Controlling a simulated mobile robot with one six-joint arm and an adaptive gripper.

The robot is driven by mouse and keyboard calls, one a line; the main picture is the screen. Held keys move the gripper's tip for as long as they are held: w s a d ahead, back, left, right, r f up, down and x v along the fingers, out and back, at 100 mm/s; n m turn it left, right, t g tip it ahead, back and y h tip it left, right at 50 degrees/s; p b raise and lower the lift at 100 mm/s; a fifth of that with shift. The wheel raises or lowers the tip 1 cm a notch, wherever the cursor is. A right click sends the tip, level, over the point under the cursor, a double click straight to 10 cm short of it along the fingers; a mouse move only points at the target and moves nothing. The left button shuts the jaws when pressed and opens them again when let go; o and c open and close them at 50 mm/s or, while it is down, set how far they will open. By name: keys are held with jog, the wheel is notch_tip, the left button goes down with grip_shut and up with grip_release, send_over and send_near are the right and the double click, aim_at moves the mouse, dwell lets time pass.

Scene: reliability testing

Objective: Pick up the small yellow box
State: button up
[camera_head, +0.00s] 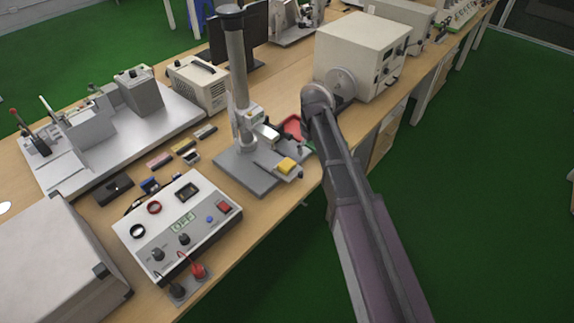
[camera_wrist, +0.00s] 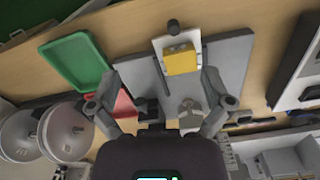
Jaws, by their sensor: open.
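The small yellow box (camera_head: 286,165) sits on a light plate of the grey test stand (camera_head: 245,178), near the front edge of the bench. In the wrist view the yellow box (camera_wrist: 181,60) lies on the white plate, ahead of my gripper (camera_wrist: 160,95). My gripper is open, with its fingers spread to either side and nothing between them. The box appears beyond the fingertips and apart from them. In the head view my arm reaches up beside the stand, and the gripper fingers cannot be made out there.
A green tray (camera_wrist: 75,62) and a red tray (camera_wrist: 124,104) lie left of the stand in the wrist view. The stand's column (camera_head: 238,80) rises behind the box. A control box (camera_head: 178,225) and a large beige machine (camera_head: 362,55) stand on the wooden bench nearby.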

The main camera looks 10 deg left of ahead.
aim_at(287, 164)
jog(key=w+a+n, duration=0.2)
jog(key=a, duration=0.6)
jog(key=shift+w+a+r, duration=0.25)
jog(key=shift+r, duration=0.2)
jog(key=shift+f, duration=0.15)
notch_tip(287, 164, down, 8)
jog(key=b, duration=0.8)
jog(key=shift+f, duration=0.2)
jog(key=shift+w+f+b, duration=0.1)
jog(key=shift+f+b, duration=2.5)
jog(key=shift+b, duration=0.05)
jog(key=c, duration=0.9)
